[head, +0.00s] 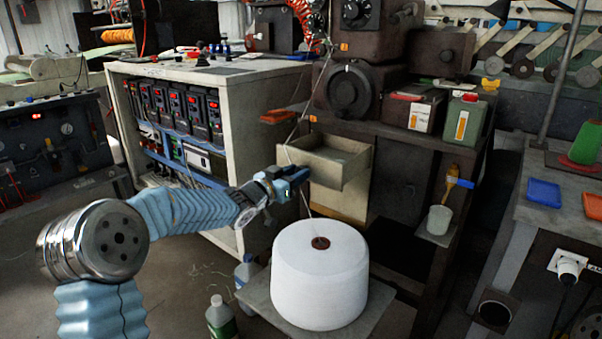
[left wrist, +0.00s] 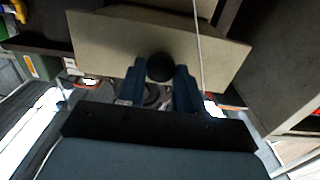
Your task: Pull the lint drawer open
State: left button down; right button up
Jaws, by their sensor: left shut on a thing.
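The lint drawer (head: 343,170) is a beige box that stands out from the dark machine in the head view, with its open top and inside showing. In the left wrist view its pale front (left wrist: 105,45) fills the upper middle, with a round black knob (left wrist: 160,67) on it. My left gripper (head: 290,177) is at the drawer's front left in the head view. In the left wrist view its blue fingers (left wrist: 159,84) are on either side of the knob, shut on it. The knob is hidden by the gripper in the head view. My right gripper is not in view.
A large white thread cone (head: 318,275) stands on a low plate below the drawer, and a thin thread runs up past the drawer front. A green-labelled bottle (head: 220,318) stands on the floor. A white-sided cabinet (head: 245,130) is left of the drawer. A white cup (head: 440,219) sits at right.

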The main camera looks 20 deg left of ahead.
pick_arm(q)
jog(key=shift+v, duration=1)
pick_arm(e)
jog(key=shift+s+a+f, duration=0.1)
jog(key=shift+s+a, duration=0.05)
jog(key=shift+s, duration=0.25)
pick_arm(q)
jog(key=c, duration=0.8)
grip_release()
jog(key=shift+o, duration=0.2)
jog(key=v, duration=1.3)
jog(key=shift+s, duration=0.35)
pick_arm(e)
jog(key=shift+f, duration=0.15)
pick_arm(q)
jog(key=shift+a, duration=0.1)
